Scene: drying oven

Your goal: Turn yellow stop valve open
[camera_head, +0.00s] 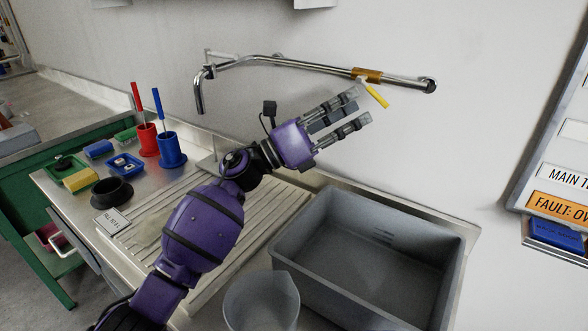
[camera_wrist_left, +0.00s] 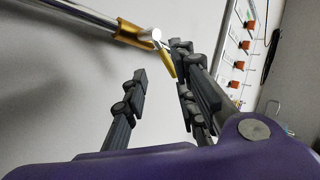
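The yellow stop valve lever (camera_head: 376,95) hangs down and to the right from a brass valve body (camera_head: 367,75) on the metal wall pipe. In the left wrist view the yellow lever (camera_wrist_left: 167,65) shows beside the right-hand finger, below the brass body (camera_wrist_left: 132,32). My left gripper (camera_head: 361,107) is open, with its fingertips pointing right, close to the lever's left and lower side. The gripper also shows in the left wrist view (camera_wrist_left: 160,65), fingers apart and nothing held. I cannot tell whether a finger touches the lever. My right gripper is not in view.
The pipe (camera_head: 290,63) runs along the wall to a spout at left. Below are a grey sink basin (camera_head: 455,270) and a grey beaker (camera_head: 262,300). Red (camera_head: 147,140) and blue (camera_head: 172,150) cups stand on the counter at left. A sign panel is at right.

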